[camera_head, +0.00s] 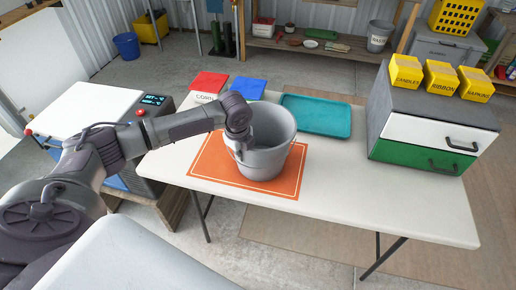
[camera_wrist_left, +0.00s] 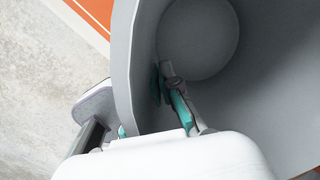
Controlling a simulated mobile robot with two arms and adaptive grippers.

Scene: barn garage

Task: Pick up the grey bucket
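The grey bucket (camera_head: 268,155) stands upright and open-topped on an orange mat (camera_head: 209,165) on the white table. My left gripper (camera_head: 240,148) reaches over the bucket's left rim from above. In the left wrist view the bucket's wall (camera_wrist_left: 124,60) runs between its fingers. One finger with a teal pad lies against the inside of the wall; the other is outside, partly hidden by the rim. The gripper looks shut on the wall. The bucket (camera_wrist_left: 200,35) looks empty inside. My right gripper is not in view.
A teal tray (camera_head: 316,116) lies behind the bucket. Red (camera_head: 208,82) and blue (camera_head: 248,87) items lie at the table's back left. A drawer cabinet (camera_head: 432,125) with yellow boxes (camera_head: 441,77) stands at the right. The table's front right (camera_head: 400,205) is clear.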

